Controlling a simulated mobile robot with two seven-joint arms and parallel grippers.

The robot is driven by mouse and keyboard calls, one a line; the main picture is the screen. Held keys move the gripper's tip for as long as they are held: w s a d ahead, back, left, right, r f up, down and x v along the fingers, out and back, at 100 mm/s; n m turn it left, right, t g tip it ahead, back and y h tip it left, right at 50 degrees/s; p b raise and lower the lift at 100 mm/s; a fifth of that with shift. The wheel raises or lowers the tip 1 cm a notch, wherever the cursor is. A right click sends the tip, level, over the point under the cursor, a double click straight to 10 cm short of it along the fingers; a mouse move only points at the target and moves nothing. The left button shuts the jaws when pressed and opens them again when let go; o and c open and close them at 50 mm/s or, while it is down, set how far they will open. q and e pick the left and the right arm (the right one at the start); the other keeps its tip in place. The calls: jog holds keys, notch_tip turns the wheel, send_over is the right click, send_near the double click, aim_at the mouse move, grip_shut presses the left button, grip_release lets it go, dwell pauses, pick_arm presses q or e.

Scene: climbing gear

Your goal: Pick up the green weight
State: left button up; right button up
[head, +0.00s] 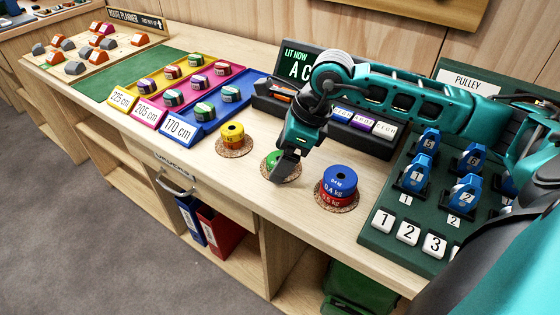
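The green weight (271,158) sits on a round cork mat (268,174) near the table's front edge, partly hidden behind my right gripper. My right gripper (282,176) comes down from the upper right with its fingers pointing down at the green weight. I cannot tell whether the fingers are apart, touching it or shut on it. My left gripper is not in the view.
A yellow weight (232,134) stands on a cork mat to the left. Stacked blue and red weights (338,186) stand to the right. The pulley board (377,239) is further right, coloured trays (205,125) lie left, and a lit console (262,100) is behind.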

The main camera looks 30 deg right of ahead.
jog(key=c, duration=1.4)
jog(key=shift+r, duration=0.1)
